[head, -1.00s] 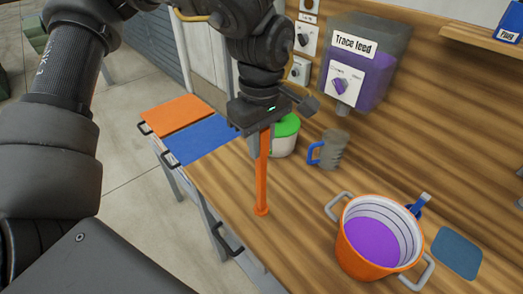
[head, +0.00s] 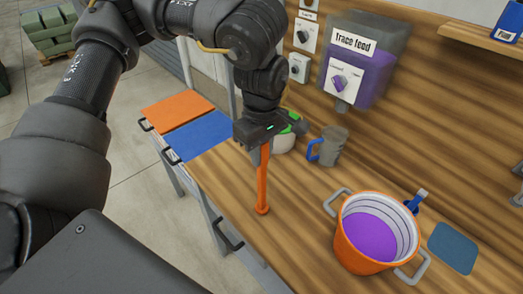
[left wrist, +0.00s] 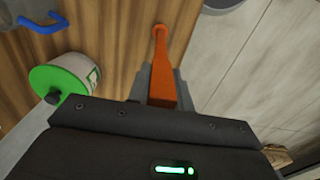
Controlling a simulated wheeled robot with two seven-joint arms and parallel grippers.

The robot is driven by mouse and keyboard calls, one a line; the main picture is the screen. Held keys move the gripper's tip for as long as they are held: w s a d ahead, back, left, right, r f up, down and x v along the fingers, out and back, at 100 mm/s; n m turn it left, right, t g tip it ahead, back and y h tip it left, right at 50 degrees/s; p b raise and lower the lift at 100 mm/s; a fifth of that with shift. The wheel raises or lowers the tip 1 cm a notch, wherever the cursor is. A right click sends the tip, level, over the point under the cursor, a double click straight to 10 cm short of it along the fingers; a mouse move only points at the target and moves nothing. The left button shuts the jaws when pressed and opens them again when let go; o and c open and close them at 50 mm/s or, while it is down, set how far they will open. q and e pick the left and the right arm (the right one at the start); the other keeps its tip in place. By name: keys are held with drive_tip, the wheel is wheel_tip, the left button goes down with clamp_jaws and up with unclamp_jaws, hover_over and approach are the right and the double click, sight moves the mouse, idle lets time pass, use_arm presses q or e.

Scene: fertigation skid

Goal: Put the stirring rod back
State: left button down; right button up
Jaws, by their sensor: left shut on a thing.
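The orange stirring rod (head: 263,185) hangs upright below my left gripper (head: 261,147), which is shut on its upper part. Its rounded lower end is at or just above the wooden bench top; I cannot tell which. In the left wrist view the rod (left wrist: 163,75) runs out from between the fingers of the gripper (left wrist: 160,82). An orange pot (head: 361,262) with grey handles and purple liquid stands to the right, apart from the rod. My right gripper is not in view.
A white tub with a green lid (left wrist: 62,85) stands close beside my left gripper. A grey jug with a blue handle (head: 334,147) is to its right. A blue-grey mat (head: 453,249) lies right of the pot. Orange (head: 177,112) and blue (head: 202,134) panels are at left.

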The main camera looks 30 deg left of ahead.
use_arm(q)
drive_tip(key=shift+f, duration=0.1)
drive_tip(key=shift+f, duration=0.15)
drive_tip(key=c, duration=1.3)
unclamp_jaws()
drive_tip(key=shift+o, duration=0.2)
drive_tip(key=shift+r, duration=0.25)
wheel_tip(320, 180, up, 12)
